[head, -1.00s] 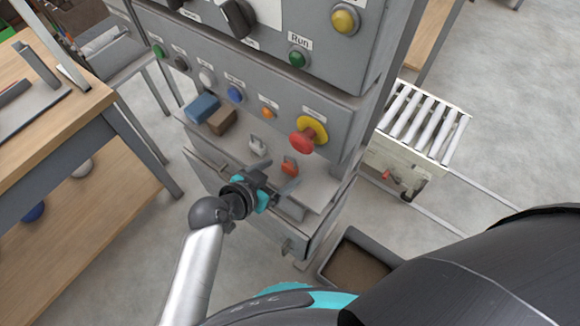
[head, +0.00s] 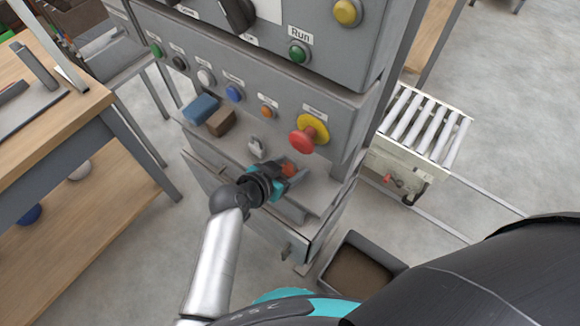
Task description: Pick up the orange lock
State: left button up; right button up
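The orange lock (head: 288,170) lies on the grey shelf (head: 237,153) below the button panel in the head view. My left gripper (head: 287,174) is at the lock, with its fingers close about it. The fingers and wrist hide part of the lock. I cannot tell whether the fingers are still apart or pressed on it. The lock appears to be still on the shelf. My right gripper is out of view.
A grey lock (head: 257,147), a brown block (head: 221,121) and a blue block (head: 201,108) sit farther left on the shelf. The red emergency stop (head: 303,140) juts out just above. A roller conveyor (head: 423,124) stands right, a bin (head: 360,268) below, a wooden table (head: 60,110) left.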

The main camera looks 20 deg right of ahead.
aim_at(288, 169)
pick_arm(q)
grip_shut()
dwell(0.3)
jog(key=shift+r, duration=0.1)
jog(key=shift+s+a+r, duration=0.1)
jog(key=shift+a+r, duration=0.05)
jog(key=shift+r, duration=0.05)
notch_tip(288, 169, up, 7)
jog(key=p, duration=0.3)
jog(key=shift+s+a, duration=0.15)
jog(key=s+a, duration=1.1)
jog(key=a, duration=0.4)
jog(key=shift+s+f, duration=0.25)
jog(key=shift+s, duration=0.15)
